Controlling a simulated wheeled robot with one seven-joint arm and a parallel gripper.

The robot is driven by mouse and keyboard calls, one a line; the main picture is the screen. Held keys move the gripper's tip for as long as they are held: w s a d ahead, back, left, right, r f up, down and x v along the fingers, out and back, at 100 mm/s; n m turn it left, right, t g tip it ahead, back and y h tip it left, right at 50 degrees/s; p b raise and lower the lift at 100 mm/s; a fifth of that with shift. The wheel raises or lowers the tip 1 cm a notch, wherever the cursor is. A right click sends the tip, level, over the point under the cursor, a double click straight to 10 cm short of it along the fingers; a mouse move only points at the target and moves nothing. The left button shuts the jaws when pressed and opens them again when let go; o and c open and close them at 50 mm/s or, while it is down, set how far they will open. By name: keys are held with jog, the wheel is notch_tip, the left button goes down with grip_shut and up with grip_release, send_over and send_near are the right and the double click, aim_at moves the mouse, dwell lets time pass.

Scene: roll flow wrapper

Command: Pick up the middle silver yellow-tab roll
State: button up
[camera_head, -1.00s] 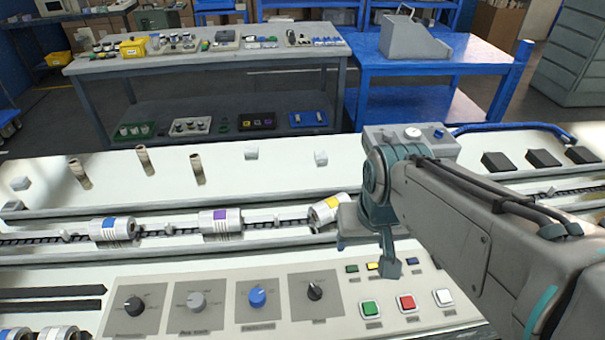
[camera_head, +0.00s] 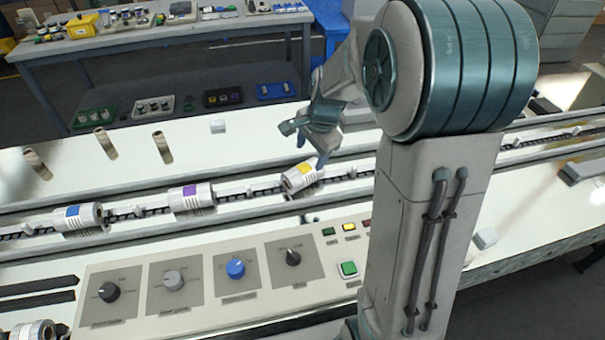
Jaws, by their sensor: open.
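The silver roll with a yellow tab (camera_head: 299,181) lies tilted on the chain conveyor (camera_head: 245,190), the rightmost of the three rolls visible on it. My gripper (camera_head: 307,145) is open and empty, just behind and above this roll, with one fingertip close to its upper right end. Whether that fingertip touches the roll cannot be told. A purple-tab silver roll (camera_head: 191,198) lies farther left on the conveyor, and a blue-tab silver roll (camera_head: 77,216) lies left of that.
A control panel with knobs (camera_head: 236,269) lies in front of the conveyor. Part of another silver roll (camera_head: 35,331) shows at the lower left. A grey table (camera_head: 180,38) with small items stands behind.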

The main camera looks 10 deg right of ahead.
aim_at(305, 169)
jog(key=x, duration=1)
jog(key=shift+w+f, duration=0.15)
jog(key=shift+f, duration=0.1)
jog(key=c, duration=0.8)
jog(key=shift+p, duration=0.3)
jog(key=shift+c, duration=0.3)
jog(key=shift+r, duration=0.15)
